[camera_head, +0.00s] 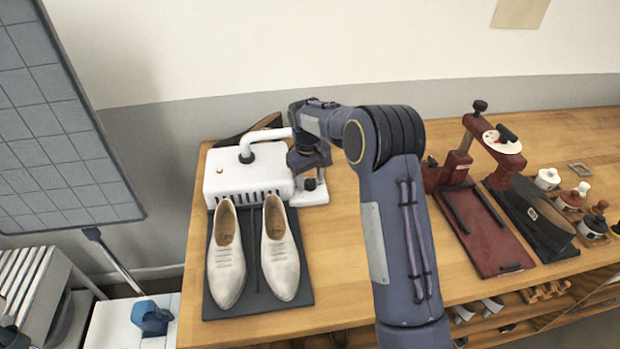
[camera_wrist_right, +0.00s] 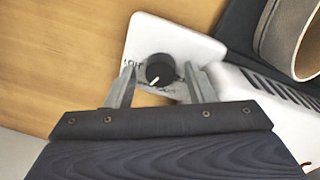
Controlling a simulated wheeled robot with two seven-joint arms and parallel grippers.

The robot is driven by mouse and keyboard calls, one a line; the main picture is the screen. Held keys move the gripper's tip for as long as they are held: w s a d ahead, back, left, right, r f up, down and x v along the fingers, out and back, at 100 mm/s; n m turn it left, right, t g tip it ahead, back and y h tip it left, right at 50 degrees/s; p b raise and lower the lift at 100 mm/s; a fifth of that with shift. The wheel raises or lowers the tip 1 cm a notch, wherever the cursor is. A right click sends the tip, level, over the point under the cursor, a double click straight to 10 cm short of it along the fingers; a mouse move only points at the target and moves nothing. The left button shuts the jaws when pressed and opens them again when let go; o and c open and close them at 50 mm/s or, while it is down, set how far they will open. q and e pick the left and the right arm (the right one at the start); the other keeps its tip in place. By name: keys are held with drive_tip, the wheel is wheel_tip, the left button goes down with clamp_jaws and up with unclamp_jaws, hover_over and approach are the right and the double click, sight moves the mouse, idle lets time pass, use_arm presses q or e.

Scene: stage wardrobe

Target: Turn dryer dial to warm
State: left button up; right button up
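The white shoe dryer (camera_head: 225,180) stands at the back left of the wooden table, with a small white panel beside its right end. On that panel is the black dial (camera_wrist_right: 159,68) with a white pointer line, which points down and slightly left in the right wrist view. Lettering beside the dial is too small to read surely. My right gripper (camera_wrist_right: 160,82) is open, its two fingers on either side of the dial with a gap visible at each side. In the head view my right arm and gripper (camera_head: 309,172) partly cover the panel.
A pair of cream shoes (camera_head: 226,262) stands on a dark mat (camera_head: 260,304) in front of the dryer. A grey gridded board (camera_head: 60,120) hangs at left.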

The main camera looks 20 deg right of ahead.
sight(309, 182)
drive_tip(key=r, duration=0.6)
drive_tip(key=shift+a+r+b, duration=0.2)
drive_tip(key=shift+r+b, duration=0.1)
drive_tip(key=shift+r, duration=0.55)
drive_tip(key=shift+s, duration=0.1)
drive_tip(key=s+r+m+t+y, duration=0.15)
drive_tip(key=s+r, duration=0.25)
drive_tip(key=s, duration=0.4)
drive_tip(key=s+r+t+y, duration=0.1)
drive_tip(key=s+r+y, duration=0.1)
drive_tip(key=s+r, duration=0.5)
drive_tip(key=s+a+f+m+t, duration=0.1)
drive_tip(key=s+a+f, duration=0.2)
drive_tip(key=s, duration=0.7)
drive_tip(key=s+a+f+m+t, duration=0.1)
drive_tip(key=s+a+f, duration=0.3)
drive_tip(key=s, duration=0.7)
drive_tip(key=shift+a+f+t+y, duration=0.15)
drive_tip(key=shift+a+t+y, duration=0.05)
drive_tip(key=shift+t+y, duration=0.25)
